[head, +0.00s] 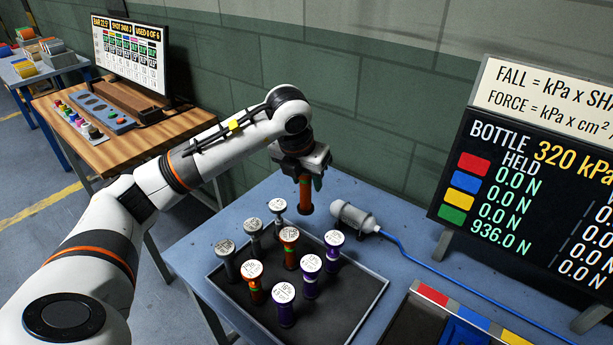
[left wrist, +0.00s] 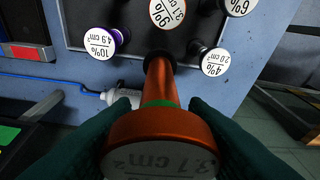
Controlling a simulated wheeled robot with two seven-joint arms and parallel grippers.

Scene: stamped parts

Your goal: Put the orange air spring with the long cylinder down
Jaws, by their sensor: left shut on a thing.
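My left gripper (head: 303,168) is shut on an orange air spring (head: 305,198) with a green band, held upright above the blue table behind the dark tray's back edge. In the left wrist view the held orange spring (left wrist: 160,142) sits between both fingers (left wrist: 160,128), its round label reading 3.1 cm². The tray (head: 352,312) holds several upright springs, including two orange ones, one in the middle (head: 290,260) and one nearer the front (head: 256,297). Purple springs (head: 310,285) stand to the right and grey springs (head: 226,262) to the left. My right gripper is out of view.
A grey bottle (head: 355,217) with a blue hose (head: 425,262) lies right of the held spring. A bin with a coloured rim (head: 470,315) is at the front right, below a display board (head: 540,190). A wooden bench (head: 150,140) with a monitor (head: 130,55) stands at the left.

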